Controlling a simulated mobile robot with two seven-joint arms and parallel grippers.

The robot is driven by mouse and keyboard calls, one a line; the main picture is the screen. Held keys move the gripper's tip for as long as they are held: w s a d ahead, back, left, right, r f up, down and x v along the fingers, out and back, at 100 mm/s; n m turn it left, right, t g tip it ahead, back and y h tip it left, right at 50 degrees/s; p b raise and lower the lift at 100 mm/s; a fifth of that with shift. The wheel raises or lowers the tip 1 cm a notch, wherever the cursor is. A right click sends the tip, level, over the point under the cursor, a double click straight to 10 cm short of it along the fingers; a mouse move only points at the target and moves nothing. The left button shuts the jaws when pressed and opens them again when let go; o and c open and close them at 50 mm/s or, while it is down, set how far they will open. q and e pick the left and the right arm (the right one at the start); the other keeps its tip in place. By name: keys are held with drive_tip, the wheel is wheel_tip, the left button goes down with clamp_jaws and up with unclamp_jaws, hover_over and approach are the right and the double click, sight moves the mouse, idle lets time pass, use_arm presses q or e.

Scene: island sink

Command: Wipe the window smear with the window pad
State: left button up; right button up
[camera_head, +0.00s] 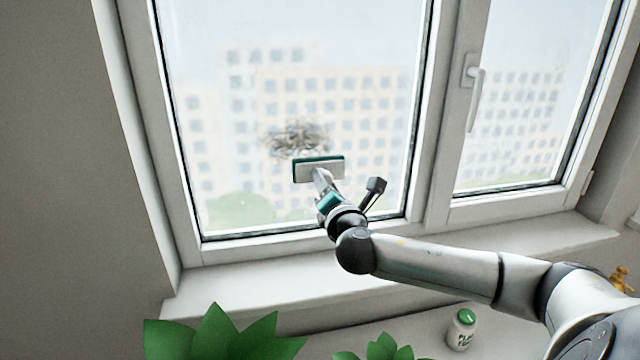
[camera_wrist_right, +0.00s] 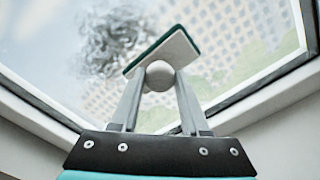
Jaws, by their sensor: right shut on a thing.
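The window smear (camera_head: 296,139) is a grey-brown scribbled patch on the left window pane. In the right wrist view the smear (camera_wrist_right: 112,42) lies up and left of the pad. The window pad (camera_head: 318,170) is a flat white block with a green layer on its window-facing side. In the right wrist view the pad (camera_wrist_right: 163,52) shows its white back and round knob. My right gripper (camera_head: 322,181) is shut on the pad and holds it just below the smear. I cannot tell whether the pad touches the glass. My left gripper is not in view.
The window frame (camera_head: 440,120) divides the two panes, and a handle (camera_head: 474,98) sits on the right sash. Below runs a white sill (camera_head: 270,287). A green plant (camera_head: 215,337) and a white bottle with a green cap (camera_head: 462,328) stand lower down.

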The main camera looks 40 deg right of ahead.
drive_tip(key=shift+s+d, duration=0.35)
drive_tip(key=shift+d, duration=0.4)
drive_tip(key=shift+s+d, duration=0.35)
drive_tip(key=shift+d, duration=0.35)
drive_tip(key=shift+r+p, duration=1.3)
drive_tip(key=shift+w+a+f, duration=0.1)
drive_tip(key=shift+w+a, duration=0.1)
drive_tip(key=shift+a, duration=0.15)
drive_tip(key=w+a+p, duration=0.3)
drive_tip(key=w+a, duration=0.2)
drive_tip(key=a, duration=0.7)
drive_tip(key=shift+w, duration=0.3)
drive_tip(key=shift+w+a+r+p, duration=0.75)
drive_tip(key=shift+a+r+p, duration=0.5)
drive_tip(key=shift+a+p, duration=0.3)
drive_tip(key=s+d+p, duration=0.2)
drive_tip(key=s+d, duration=0.2)
drive_tip(key=d, duration=0.6)
drive_tip(key=shift+s+p, duration=0.35)
drive_tip(key=shift+p, duration=0.05)
